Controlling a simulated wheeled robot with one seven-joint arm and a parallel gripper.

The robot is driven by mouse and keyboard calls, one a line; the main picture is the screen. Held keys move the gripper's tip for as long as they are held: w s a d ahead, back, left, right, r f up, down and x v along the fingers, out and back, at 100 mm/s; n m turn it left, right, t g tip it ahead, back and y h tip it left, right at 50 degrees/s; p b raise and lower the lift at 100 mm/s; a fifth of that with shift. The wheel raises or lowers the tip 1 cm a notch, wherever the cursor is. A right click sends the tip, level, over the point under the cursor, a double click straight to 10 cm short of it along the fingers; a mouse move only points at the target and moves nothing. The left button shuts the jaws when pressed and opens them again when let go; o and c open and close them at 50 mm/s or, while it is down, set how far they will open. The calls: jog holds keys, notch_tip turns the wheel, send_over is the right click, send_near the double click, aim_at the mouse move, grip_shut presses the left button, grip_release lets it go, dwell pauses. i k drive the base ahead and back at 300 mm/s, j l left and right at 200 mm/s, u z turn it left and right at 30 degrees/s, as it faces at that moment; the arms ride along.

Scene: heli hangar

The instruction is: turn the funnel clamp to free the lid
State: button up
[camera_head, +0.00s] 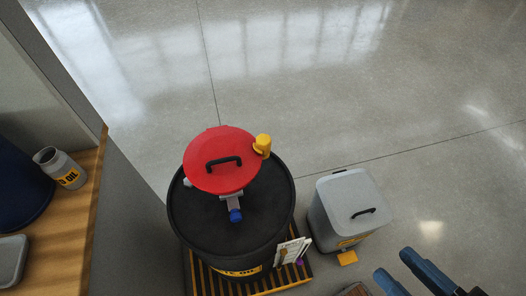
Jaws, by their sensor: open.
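The funnel lid (213,170) is a red disc with a black handle (223,162), and it lies closed on top of a black drum (190,221). A yellow clamp piece (263,144) sits at the lid's right edge. A grey fitting with a blue end (235,215) sticks out from the lid's front edge over the drum top. My gripper (396,270) is at the bottom right, open, with two blue fingers apart and nothing between them. It is well away from the lid and clamp.
The drum stands on a slatted pallet with yellow stripes (290,284). A grey lidded bin (347,200) stands right of it, and white cards (291,250) sit between them. A wooden shelf (75,240) with a grey jar (62,168) is at left. The floor behind is clear.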

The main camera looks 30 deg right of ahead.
aim_at(262, 146)
jog(key=j+z, duration=1)
jog(key=i+j, duration=0.05)
jog(key=j, duration=0.05)
